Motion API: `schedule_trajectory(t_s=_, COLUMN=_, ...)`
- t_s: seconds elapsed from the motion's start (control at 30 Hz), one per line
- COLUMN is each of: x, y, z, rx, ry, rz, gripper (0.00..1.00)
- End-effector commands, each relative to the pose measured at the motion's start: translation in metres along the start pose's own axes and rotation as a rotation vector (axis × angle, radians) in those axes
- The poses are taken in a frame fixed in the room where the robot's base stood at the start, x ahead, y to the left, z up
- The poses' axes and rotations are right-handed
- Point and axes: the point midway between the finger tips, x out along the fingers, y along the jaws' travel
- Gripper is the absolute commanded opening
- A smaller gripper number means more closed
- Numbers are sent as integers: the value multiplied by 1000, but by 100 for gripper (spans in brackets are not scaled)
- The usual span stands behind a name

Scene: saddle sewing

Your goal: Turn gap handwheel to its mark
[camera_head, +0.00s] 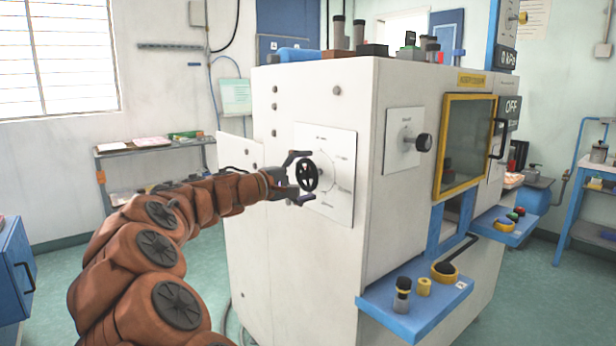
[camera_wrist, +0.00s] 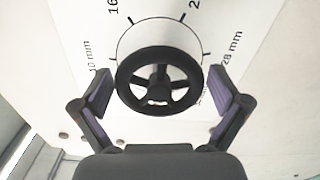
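The gap handwheel (camera_head: 307,175) is a small black spoked wheel on a white dial plate (camera_head: 342,150) on the side of the white machine. In the wrist view the wheel (camera_wrist: 158,80) sits between my fingers, in front of a round dial. The dial plate (camera_wrist: 215,22) carries tick marks and printed labels, among them "10 mm" and "28 mm"; others are partly cut off or hidden. My gripper (camera_wrist: 162,92) is open, with one purple-padded finger on each side of the wheel and a visible gap to its rim. It also shows at the wheel in the head view (camera_head: 297,178).
A black knob (camera_head: 423,142) on a second plate is to the right. A yellow-framed window (camera_head: 467,145) and a blue shelf (camera_head: 415,306) with small parts are further right. A grey rack (camera_head: 155,148) stands behind at left. The floor left of the machine is partly open.

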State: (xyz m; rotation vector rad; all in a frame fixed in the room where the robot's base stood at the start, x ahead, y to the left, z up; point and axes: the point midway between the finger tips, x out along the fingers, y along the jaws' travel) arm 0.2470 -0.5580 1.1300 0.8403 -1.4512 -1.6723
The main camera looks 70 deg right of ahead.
Motion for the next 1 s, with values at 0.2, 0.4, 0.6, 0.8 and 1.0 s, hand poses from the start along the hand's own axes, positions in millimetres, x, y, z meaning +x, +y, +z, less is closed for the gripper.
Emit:
schedule_trajectory(t_s=0.2, x=0, y=0, z=0, rx=-1, ry=1, rz=1, gripper=100)
schedule_trajectory(t_s=0.4, x=-8, y=1, z=-1, rx=-1, ry=4, rz=2, gripper=100)
schedule_trajectory(t_s=0.6, x=-36, y=1, z=-1, rx=-2, ry=4, rz=3, gripper=100)
schedule_trajectory(t_s=0.8, x=-72, y=1, z=-2, rx=-1, ry=7, rz=2, gripper=100)
schedule_trajectory(t_s=1.0, x=-102, y=1, z=-1, rx=0, ry=4, rz=2, gripper=100)
